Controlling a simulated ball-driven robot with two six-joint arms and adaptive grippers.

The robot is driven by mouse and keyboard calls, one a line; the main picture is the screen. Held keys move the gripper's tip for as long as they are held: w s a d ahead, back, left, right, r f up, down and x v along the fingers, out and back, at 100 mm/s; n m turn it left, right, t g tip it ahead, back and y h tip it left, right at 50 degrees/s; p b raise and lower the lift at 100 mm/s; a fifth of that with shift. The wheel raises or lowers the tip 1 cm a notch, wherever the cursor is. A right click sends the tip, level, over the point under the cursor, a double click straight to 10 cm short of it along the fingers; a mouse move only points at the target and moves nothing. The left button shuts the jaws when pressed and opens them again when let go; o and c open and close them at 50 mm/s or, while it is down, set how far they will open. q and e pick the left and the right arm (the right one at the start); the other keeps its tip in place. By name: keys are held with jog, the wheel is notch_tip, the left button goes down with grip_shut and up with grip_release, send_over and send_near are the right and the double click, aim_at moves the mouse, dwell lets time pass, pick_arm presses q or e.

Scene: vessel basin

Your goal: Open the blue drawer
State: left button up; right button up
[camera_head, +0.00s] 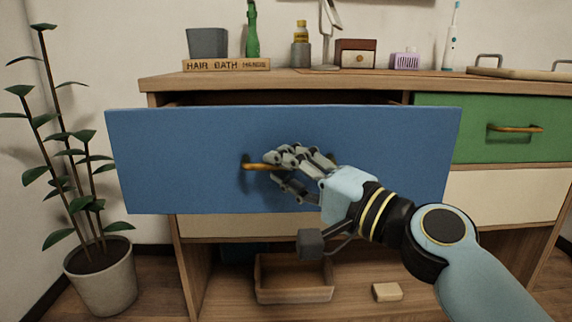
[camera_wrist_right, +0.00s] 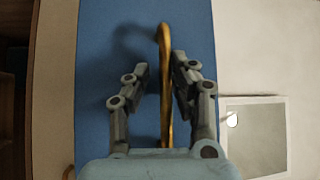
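The blue drawer (camera_head: 180,160) stands pulled out from the top left of the cabinet, with a dark gap behind its front's upper edge. Its brass handle (camera_head: 256,167) is partly hidden by my right gripper (camera_head: 278,162). My right gripper's fingers are drawn in around the handle, one on each side. In the right wrist view the handle (camera_wrist_right: 165,90) runs between the fingers of the gripper (camera_wrist_right: 160,75), with the blue front (camera_wrist_right: 100,60) behind. My left gripper is not in view.
A green drawer (camera_head: 470,120) with its own handle is to the right. Several items, including a grey pot (camera_head: 207,43) and a wooden letter block (camera_head: 227,65), stand on the cabinet top. A potted plant (camera_head: 103,275) stands at left. An open box (camera_head: 293,290) lies below.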

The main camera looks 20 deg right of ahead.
jog(key=shift+o, duration=1)
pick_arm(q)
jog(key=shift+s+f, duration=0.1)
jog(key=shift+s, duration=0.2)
pick_arm(e)
jog(key=shift+r, duration=0.1)
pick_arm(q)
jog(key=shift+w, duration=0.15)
pick_arm(e)
jog(key=v, duration=1.2)
